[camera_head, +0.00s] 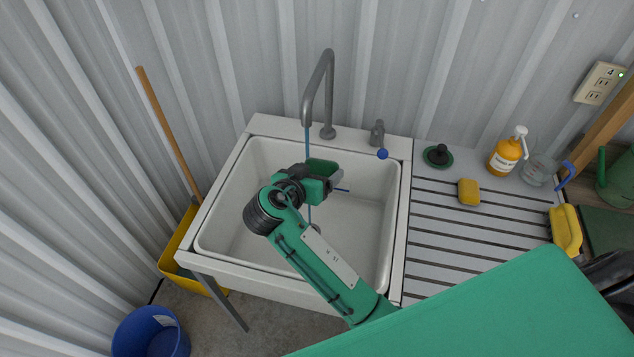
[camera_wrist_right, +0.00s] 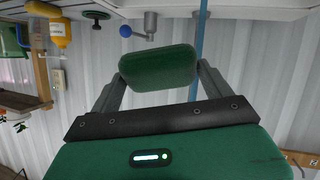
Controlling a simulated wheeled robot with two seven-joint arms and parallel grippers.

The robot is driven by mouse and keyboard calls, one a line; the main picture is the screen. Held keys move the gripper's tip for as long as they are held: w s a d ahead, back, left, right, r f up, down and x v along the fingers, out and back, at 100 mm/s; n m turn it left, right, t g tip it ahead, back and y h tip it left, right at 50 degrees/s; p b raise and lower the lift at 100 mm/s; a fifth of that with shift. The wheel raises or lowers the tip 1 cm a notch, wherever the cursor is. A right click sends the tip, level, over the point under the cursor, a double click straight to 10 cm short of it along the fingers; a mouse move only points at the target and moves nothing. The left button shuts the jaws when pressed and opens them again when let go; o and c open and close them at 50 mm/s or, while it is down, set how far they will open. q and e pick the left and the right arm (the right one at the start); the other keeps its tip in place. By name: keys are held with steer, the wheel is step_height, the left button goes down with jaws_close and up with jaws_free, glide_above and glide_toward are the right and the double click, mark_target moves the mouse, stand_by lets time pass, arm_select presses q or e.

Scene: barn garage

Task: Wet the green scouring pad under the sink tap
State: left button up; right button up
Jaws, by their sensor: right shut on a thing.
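My right gripper (camera_head: 325,178) is over the sink basin (camera_head: 215,222), shut on the green scouring pad (camera_head: 321,166). In the right wrist view the dark green pad (camera_wrist_right: 158,68) sits between the two fingertips. The grey tap (camera_head: 318,85) arches over the basin. A thin blue water stream (camera_head: 307,142) falls from its spout, beside or behind the pad and gripper. In the right wrist view the stream (camera_wrist_right: 198,50) passes just right of the pad; I cannot tell whether they touch. A lever with a blue knob (camera_head: 383,154) stands right of the tap. My left gripper is not in view.
On the ribbed drainboard (camera_head: 440,215) are a dark round plunger-like thing (camera_head: 438,156), a yellow sponge (camera_head: 469,191), an orange soap bottle (camera_head: 506,152) and a clear glass (camera_head: 538,169). A blue bucket (camera_head: 150,333) and yellow bin (camera_head: 178,255) stand left of the sink.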

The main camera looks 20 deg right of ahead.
mark_target(311, 166)
steer(key=shift+w+d+f+b, duration=0.15)
steer(key=shift+w+d+b, duration=0.05)
steer(key=shift+w, duration=0.5)
steer(key=shift+w+d+f+b, duration=0.15)
steer(key=shift+w+d+b, duration=0.1)
steer(key=shift+w, duration=0.4)
steer(key=shift+w+d+f+b, duration=0.15)
steer(key=shift+w+d+b, duration=0.05)
steer(key=shift+w, duration=0.5)
steer(key=shift+s, duration=0.1)
steer(key=shift+s+a+p, duration=0.2)
steer(key=shift+s+a, duration=0.05)
steer(key=shift+s, duration=0.4)
steer(key=shift+s+a+p, duration=0.15)
steer(key=shift+s+a, duration=0.05)
steer(key=shift+s, duration=0.45)
steer(key=shift+s+a+p, duration=0.1)
steer(key=shift+s+a, duration=0.15)
steer(key=shift+s, duration=0.55)
steer(key=shift+s+a+p, duration=0.15)
steer(key=shift+s+a, duration=0.1)
steer(key=shift+s, duration=0.6)
steer(key=shift+s+a+p, duration=0.1)
steer(key=shift+s+a, duration=0.15)
steer(key=shift+s, duration=0.55)
steer(key=s+a+r+p, duration=0.1)
steer(key=s+r+p, duration=0.2)
steer(key=s+r, duration=0.1)
steer(key=shift+s+a, duration=0.25)
steer(key=shift+s, duration=0.15)
